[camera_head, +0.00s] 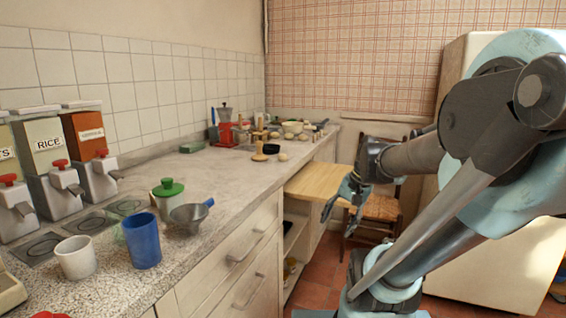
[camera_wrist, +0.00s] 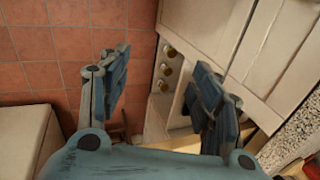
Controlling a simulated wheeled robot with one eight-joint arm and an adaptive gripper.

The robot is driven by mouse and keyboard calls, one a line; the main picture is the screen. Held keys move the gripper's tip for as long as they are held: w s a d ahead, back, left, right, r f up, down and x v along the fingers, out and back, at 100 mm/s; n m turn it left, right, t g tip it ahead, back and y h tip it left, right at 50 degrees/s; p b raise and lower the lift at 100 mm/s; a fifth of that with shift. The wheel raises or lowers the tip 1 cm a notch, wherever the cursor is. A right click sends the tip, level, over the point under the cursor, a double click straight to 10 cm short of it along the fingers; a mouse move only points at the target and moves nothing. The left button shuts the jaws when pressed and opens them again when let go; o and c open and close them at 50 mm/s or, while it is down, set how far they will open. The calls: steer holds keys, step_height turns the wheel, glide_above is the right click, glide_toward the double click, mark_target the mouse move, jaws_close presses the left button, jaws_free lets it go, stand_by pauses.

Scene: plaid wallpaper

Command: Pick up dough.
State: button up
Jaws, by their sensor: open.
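Small pale round lumps (camera_head: 282,157) lie at the far end of the counter in the head view; one may be the dough, but they are too small to tell. My gripper (camera_head: 338,204) is in front of the counter's far part, beside the pulled-out wooden board, apart from the lumps. In the wrist view my gripper (camera_wrist: 158,78) has its two fingers spread wide with nothing between them. No dough can be made out in the wrist view.
The counter (camera_head: 215,185) runs along the left wall. A blue cup (camera_head: 142,240), white mug (camera_head: 76,257), grey funnel-like pan (camera_head: 190,214) and green-lidded jar (camera_head: 168,198) stand near. A wooden board (camera_head: 325,180) juts out over open shelves. A chair (camera_head: 378,207) stands behind my arm.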

steer(key=w+a+r+m+y, duration=0.1)
steer(key=w+r+m+y, duration=0.1)
steer(key=w, duration=0.3)
steer(key=w+a+r+m+y, duration=0.2)
steer(key=w+r+m, duration=0.1)
steer(key=w, duration=0.3)
steer(key=w+a+r+m+y, duration=0.2)
steer(key=w+r+m, duration=0.1)
steer(key=w, duration=0.3)
steer(key=shift+w+a+r+y, duration=0.2)
steer(key=shift+a+r+y, duration=0.1)
steer(key=shift+r, duration=0.25)
steer(key=w+d+r+m+y, duration=0.1)
steer(key=w+r+m+y, duration=0.25)
steer(key=w, duration=0.55)
steer(key=m+y, duration=0.2)
steer(key=m, duration=0.1)
glide_toward(283, 159)
steer(key=shift+m+t, duration=0.25)
steer(key=shift+t, duration=0.05)
steer(key=a, duration=0.3)
steer(key=a+r, duration=0.1)
steer(key=shift+w+a, duration=0.35)
steer(key=shift+s+x, duration=0.2)
steer(key=shift+x, duration=1.1)
steer(key=shift+s+x, duration=0.15)
steer(key=shift+x, duration=1.2)
steer(key=c, duration=1.1)
